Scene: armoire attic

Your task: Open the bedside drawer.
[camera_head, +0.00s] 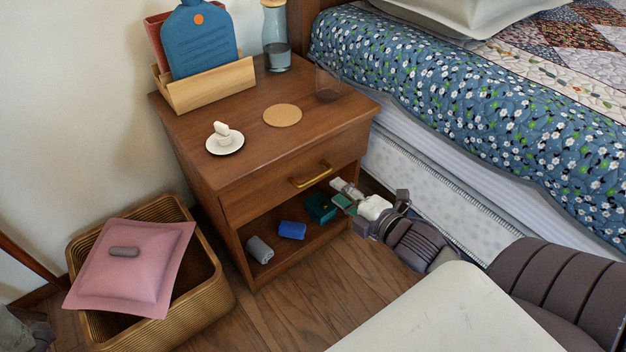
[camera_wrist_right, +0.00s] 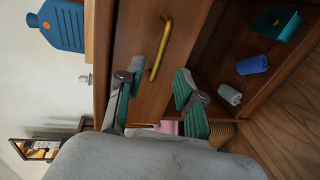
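The wooden bedside table (camera_head: 205,147) has one drawer (camera_head: 262,197), which looks shut, with a brass bar handle (camera_head: 311,175) across its front. The handle stands upright in the right wrist view (camera_wrist_right: 161,48). My right gripper (camera_head: 341,193) is just right of the handle and a little below it in the head view. In the right wrist view its two teal-padded fingers (camera_wrist_right: 156,84) are spread apart with nothing between them. The handle lies ahead of the gap, seemingly untouched. Part of my left arm may show at the lower left corner; its fingers are not in view.
The open shelf holds small items. A basket (camera_head: 206,302) with a pink cushion stands left; the bed (camera_head: 450,120) is right.

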